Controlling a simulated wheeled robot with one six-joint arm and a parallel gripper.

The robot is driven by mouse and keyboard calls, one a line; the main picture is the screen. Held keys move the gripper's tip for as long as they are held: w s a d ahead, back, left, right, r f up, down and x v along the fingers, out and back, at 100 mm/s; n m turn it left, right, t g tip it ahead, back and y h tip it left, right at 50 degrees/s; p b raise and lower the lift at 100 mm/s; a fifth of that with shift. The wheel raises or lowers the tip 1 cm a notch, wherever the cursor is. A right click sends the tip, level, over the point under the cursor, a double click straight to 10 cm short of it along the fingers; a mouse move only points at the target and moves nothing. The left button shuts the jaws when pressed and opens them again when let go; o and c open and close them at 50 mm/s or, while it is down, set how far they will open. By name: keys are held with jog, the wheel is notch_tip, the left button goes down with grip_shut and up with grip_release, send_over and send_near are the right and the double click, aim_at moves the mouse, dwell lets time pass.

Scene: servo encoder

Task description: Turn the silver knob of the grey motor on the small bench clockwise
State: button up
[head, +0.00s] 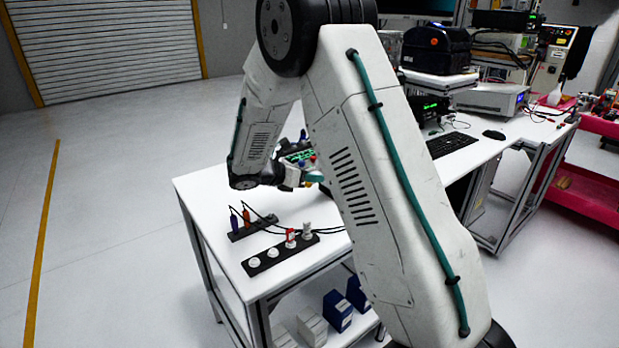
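The small white bench (205,196) stands in the middle of the head view, with my arm across its right part. My wrist reaches over the bench toward its back. Only a part of my gripper (312,176) shows beside my large white arm link, and its fingertips are hidden. I cannot tell whether it is open or shut or touches anything. I cannot make out the grey motor or its silver knob. They may be hidden behind my arm.
A black strip with white round sockets and plugs (255,262) lies on the bench's front, with a second strip (236,236) holding orange and blue plugs behind it. Blue boxes (337,312) stand on the lower shelf. A long workbench with a keyboard (452,145) is at right. The left floor is clear.

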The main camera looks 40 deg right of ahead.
jog(key=shift+a, duration=0.1)
jog(key=shift+c, duration=0.9)
jog(key=m+t, duration=0.2)
jog(key=m, duration=0.1)
jog(key=m+t+h, duration=0.1)
jog(key=m+t, duration=0.1)
jog(key=m, duration=0.2)
jog(key=s+m+t, duration=0.1)
jog(key=m+t, duration=0.2)
jog(key=m, duration=0.1)
jog(key=shift+f, duration=0.25)
jog(key=m+h, duration=0.1)
jog(key=m, duration=0.1)
jog(key=m+t, duration=0.1)
jog(key=m, duration=0.1)
jog(key=shift+f+h, duration=0.2)
jog(key=shift+h, duration=0.2)
